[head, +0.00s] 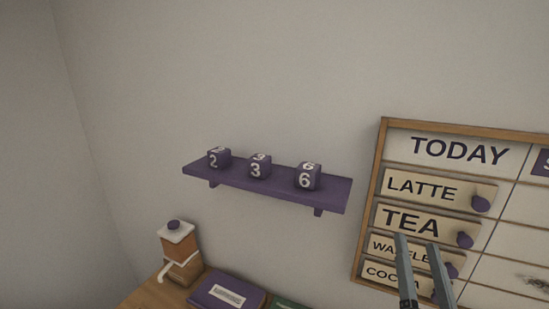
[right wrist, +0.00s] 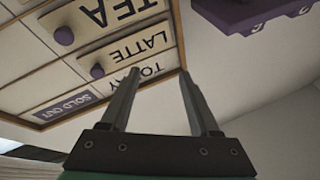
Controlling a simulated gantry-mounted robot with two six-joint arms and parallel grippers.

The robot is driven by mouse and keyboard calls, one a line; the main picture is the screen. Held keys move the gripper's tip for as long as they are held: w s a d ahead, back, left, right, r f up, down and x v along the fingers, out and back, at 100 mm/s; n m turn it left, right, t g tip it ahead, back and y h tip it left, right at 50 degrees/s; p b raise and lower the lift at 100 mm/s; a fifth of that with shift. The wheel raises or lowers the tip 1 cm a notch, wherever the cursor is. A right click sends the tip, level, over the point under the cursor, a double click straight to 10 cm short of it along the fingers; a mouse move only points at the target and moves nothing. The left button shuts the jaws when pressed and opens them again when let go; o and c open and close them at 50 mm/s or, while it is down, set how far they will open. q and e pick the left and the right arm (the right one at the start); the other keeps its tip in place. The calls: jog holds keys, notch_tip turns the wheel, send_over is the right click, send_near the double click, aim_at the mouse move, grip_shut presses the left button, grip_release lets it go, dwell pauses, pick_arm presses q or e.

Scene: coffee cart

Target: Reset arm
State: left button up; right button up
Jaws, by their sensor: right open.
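My right gripper (head: 418,252) comes in from the bottom right of the head view, in front of the menu board's lower left part. Its two fingers are apart with nothing between them. They cover part of the WAFFLE plate (head: 384,246) and the COCOA plate (head: 381,274). In the right wrist view the open fingers (right wrist: 158,82) point toward the board and bare wall. My left gripper shows in neither view.
The wood-framed board (head: 383,150) holds LATTE (head: 420,187) and TEA (head: 411,221) plates with purple knobs. A purple shelf (head: 240,184) holds three number cubes. A wooden grinder-like object (head: 180,252) and purple book (head: 226,293) sit on a counter below.

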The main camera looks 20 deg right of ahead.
jog(key=s+a+r+n+t+y, duration=0.2)
jog(key=a+r+n+t+y, duration=0.4)
jog(key=r, duration=0.5)
jog(key=s+a+r+n+t+y, duration=0.25)
jog(key=a+r+n+y, duration=0.25)
jog(key=a+r+y, duration=0.4)
notch_tip(320, 180, up, 25)
jog(key=h+p, duration=0.1)
jog(key=p, duration=2.3)
jog(key=shift+w+d, duration=0.35)
jog(key=shift+d, duration=0.1)
jog(key=shift+r, duration=0.1)
